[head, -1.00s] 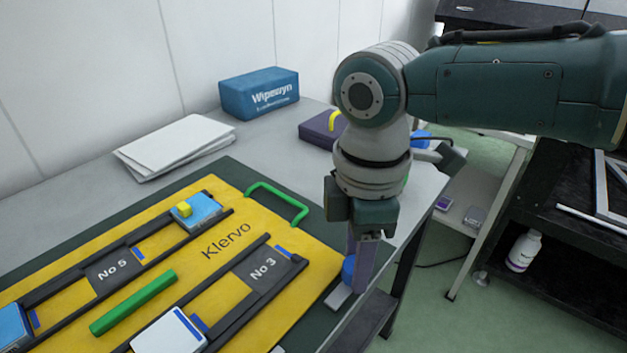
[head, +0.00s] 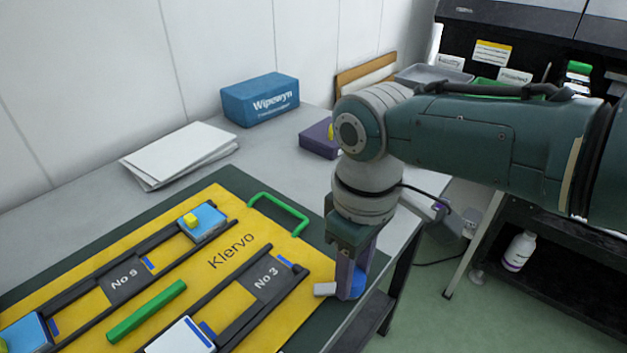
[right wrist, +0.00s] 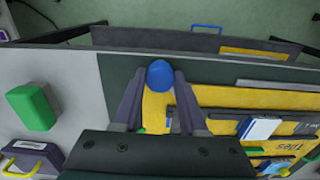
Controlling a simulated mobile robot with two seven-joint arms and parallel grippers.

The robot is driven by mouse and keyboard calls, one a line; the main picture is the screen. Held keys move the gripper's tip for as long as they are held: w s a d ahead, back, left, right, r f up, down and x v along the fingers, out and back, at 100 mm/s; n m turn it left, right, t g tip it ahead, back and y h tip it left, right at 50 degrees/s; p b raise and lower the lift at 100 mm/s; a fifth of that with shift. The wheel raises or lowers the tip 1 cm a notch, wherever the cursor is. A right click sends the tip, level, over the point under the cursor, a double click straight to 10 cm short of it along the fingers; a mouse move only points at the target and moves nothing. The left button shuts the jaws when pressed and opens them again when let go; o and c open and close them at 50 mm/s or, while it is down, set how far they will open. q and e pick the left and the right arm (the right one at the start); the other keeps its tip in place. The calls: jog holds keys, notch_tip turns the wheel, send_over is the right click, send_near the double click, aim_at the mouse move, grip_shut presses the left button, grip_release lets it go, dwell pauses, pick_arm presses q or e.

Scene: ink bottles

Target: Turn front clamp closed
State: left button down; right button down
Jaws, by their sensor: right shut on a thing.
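The front clamp shows a blue knob (head: 358,283) and a short grey arm (head: 325,289) at the near right corner of the yellow board (head: 232,254). The grey arm points left toward the board's edge; I cannot tell whether it rests on it. My right gripper (head: 350,284) points down and is shut on the blue knob. In the right wrist view the knob (right wrist: 160,74) sits between the fingertips; the grey arm is not clear there. My left gripper is not in view.
The board carries a green handle (head: 278,213), a green bar (head: 146,311) and dark rails with blue pieces. Papers (head: 180,153), a blue Wipewyn box (head: 260,99) and a purple box (head: 318,138) stand behind. The table edge drops off just right of the clamp.

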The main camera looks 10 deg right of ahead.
jog(key=m+p, duration=0.1)
jog(key=m, duration=0.3)
jog(key=shift+r+m, duration=0.15)
jog(key=shift+m, duration=2.15)
jog(key=shift+p, duration=0.3)
jog(key=shift+c, duration=2.2)
grip_release()
notch_tip(320, 180, up, 9)
jog(key=p, duration=0.6)
jog(key=shift+r+p, duration=0.3)
jog(key=shift+r, duration=0.1)
